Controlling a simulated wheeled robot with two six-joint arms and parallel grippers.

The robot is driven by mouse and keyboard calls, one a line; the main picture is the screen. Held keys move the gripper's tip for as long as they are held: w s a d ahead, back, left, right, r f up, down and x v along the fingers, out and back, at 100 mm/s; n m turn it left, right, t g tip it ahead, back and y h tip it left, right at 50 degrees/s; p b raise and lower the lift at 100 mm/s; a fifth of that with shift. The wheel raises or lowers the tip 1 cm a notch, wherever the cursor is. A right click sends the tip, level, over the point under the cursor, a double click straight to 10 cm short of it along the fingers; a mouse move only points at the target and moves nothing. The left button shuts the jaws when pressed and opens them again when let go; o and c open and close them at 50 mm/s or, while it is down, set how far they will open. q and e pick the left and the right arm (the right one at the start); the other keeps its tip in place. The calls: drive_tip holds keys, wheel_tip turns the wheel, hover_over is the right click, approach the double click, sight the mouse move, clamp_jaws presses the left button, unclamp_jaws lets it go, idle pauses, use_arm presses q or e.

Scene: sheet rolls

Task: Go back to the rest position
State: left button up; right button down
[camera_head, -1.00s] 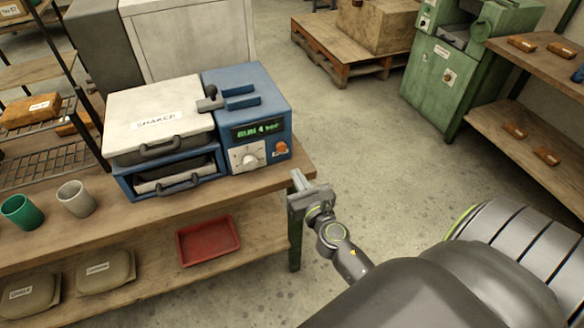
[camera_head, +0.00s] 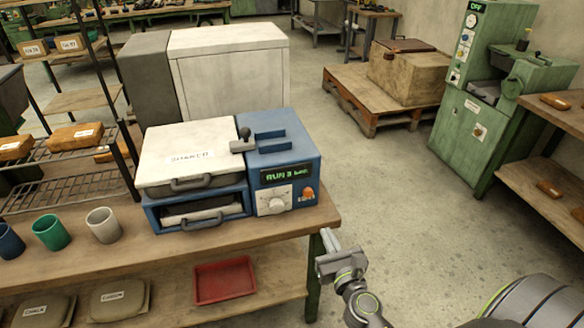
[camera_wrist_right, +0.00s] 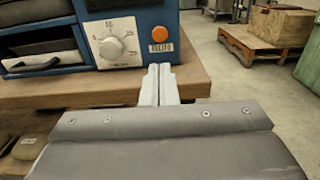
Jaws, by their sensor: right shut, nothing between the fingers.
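My right gripper (camera_head: 329,240) is in front of the right end of the wooden workbench (camera_head: 270,228), apart from the blue press machine (camera_head: 285,162) that stands on it. Its two fingers are together and hold nothing. My left gripper is not in view.
A blue, a green (camera_head: 52,232) and a grey cup (camera_head: 103,225) stand on the bench's left. A red tray (camera_head: 224,280) and labelled sacks (camera_head: 119,300) lie on the lower shelf. A pallet with a crate (camera_head: 405,72) and a green machine (camera_head: 480,115) stand beyond open floor.

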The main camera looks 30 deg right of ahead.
drive_tip(key=s+f+m+g, duration=0.35)
drive_tip(key=f+m, duration=0.25)
drive_tip(key=f, duration=0.4)
drive_tip(key=s+d+f+m+g+y, duration=0.15)
drive_tip(key=s+f+m, duration=0.35)
drive_tip(key=f, duration=0.5)
drive_tip(key=s+a+f+m+g, duration=0.1)
drive_tip(key=s+f+m+g, duration=0.4)
drive_tip(key=f, duration=0.6)
drive_tip(key=s+a+f+m+g, duration=0.1)
drive_tip(key=s+f+m+g, duration=0.1)
drive_tip(key=s+f+m, duration=0.3)
drive_tip(key=s+f+m+g+y, duration=0.1)
drive_tip(key=s+f+m+g, duration=0.1)
drive_tip(key=s+f+m, duration=0.2)
drive_tip(key=s+a+f+m+g, duration=0.1)
drive_tip(key=s+f+m+g, duration=0.1)
drive_tip(key=s+f+m, duration=0.3)
drive_tip(key=s+m, duration=0.4)
drive_tip(key=s, duration=0.5)
drive_tip(key=shift+s+a+f, duration=0.3)
drive_tip(key=shift+s, duration=0.1)
drive_tip(key=shift+y, duration=0.25)
